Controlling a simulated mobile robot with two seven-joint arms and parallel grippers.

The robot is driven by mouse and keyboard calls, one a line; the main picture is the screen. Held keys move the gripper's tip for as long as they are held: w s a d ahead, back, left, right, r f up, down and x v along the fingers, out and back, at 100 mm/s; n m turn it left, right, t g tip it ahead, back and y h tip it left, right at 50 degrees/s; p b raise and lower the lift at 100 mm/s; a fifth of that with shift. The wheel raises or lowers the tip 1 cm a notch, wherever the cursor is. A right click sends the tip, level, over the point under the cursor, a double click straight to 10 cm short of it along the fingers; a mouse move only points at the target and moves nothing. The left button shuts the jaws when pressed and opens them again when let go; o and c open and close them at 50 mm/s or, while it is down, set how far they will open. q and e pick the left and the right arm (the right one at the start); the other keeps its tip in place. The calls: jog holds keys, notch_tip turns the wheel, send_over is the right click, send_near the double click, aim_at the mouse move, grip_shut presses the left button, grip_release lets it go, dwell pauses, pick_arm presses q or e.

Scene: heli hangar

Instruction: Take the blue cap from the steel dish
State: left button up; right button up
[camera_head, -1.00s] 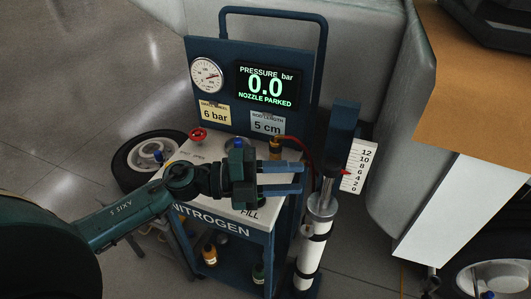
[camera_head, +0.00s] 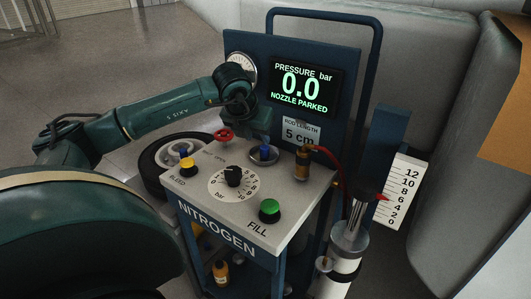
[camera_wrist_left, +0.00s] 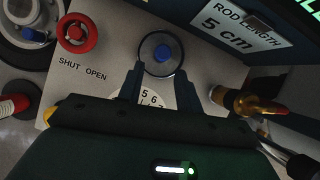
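The blue cap (camera_head: 265,149) sits in the small round steel dish (camera_head: 264,160) on the top panel of the nitrogen cart, below the rod length label. In the left wrist view the blue cap (camera_wrist_left: 163,53) lies inside the dish's dark-looking ring, just ahead of the fingertips. My left gripper (camera_head: 260,135) reaches in from the left behind the dish, pointing down. The wrist view shows its two fingers (camera_wrist_left: 157,72) apart with nothing between them, close to the dish's near rim. My right gripper is not in view.
A red valve knob (camera_head: 224,136) stands left of the dish and a brass nozzle with red hose (camera_head: 303,160) right of it. A black dial (camera_head: 233,177), yellow button (camera_head: 188,166) and green button (camera_head: 270,209) are nearer. The upright display panel (camera_head: 305,90) rises behind.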

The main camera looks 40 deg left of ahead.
aim_at(264, 147)
pick_arm(q)
jog(key=x, duration=0.6)
jog(key=shift+w+d+f, duration=0.1)
jog(key=shift+w, duration=0.2)
jog(key=shift+c, duration=0.7)
jog(key=c, duration=0.6)
